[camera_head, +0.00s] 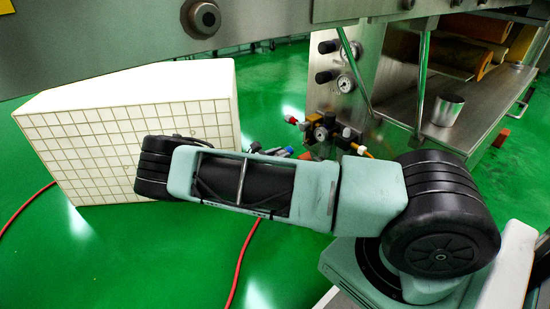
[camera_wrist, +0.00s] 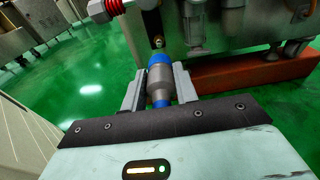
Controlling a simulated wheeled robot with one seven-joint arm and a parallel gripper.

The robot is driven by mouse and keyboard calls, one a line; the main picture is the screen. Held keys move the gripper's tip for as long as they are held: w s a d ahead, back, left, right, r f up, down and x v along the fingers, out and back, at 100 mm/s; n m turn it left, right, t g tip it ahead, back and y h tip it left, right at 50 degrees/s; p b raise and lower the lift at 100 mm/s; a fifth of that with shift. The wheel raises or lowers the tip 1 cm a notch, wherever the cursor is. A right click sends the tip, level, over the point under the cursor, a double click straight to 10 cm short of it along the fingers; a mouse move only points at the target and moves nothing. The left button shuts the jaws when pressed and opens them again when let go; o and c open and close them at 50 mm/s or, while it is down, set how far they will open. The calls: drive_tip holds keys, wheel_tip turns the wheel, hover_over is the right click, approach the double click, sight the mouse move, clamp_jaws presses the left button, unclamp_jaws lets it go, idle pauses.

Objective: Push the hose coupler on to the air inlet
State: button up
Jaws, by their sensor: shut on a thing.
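My gripper (camera_wrist: 159,70) is shut on the hose coupler (camera_wrist: 159,86), a grey metal cylinder with a blue collar at its far end and a blue part at its near end. In the wrist view the collar points at the air inlet (camera_wrist: 158,41), a small brass-coloured fitting below the machine's air unit. The coupler lies roughly in line with the inlet, and a small gap seems to show between them. In the head view my gripper (camera_head: 283,152) is small and partly hidden behind my arm, close to the air unit. The inlet cannot be made out clearly there.
The air unit (camera_head: 325,130) with gauge and fittings sits low on the steel machine (camera_head: 345,88). A white gridded block (camera_head: 105,125) stands behind my arm. A red hose (camera_head: 240,265) runs over the green floor. An orange-red beam (camera_wrist: 240,74) lies right of the coupler.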

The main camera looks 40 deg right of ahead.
sight(292, 148)
drive_tip(key=shift+s+d, duration=0.15)
drive_tip(key=shift+d, duration=1.9)
drive_tip(key=shift+d+r+p, duration=0.1)
drive_tip(key=shift+d+p, duration=0.25)
drive_tip(key=shift+p, duration=0.3)
drive_tip(key=shift+s+d+p, duration=0.1)
drive_tip(key=shift+d+p, duration=0.2)
drive_tip(key=shift+d, duration=0.9)
idle(1.0)
drive_tip(key=o, duration=1.2)
drive_tip(key=shift+c, duration=0.2)
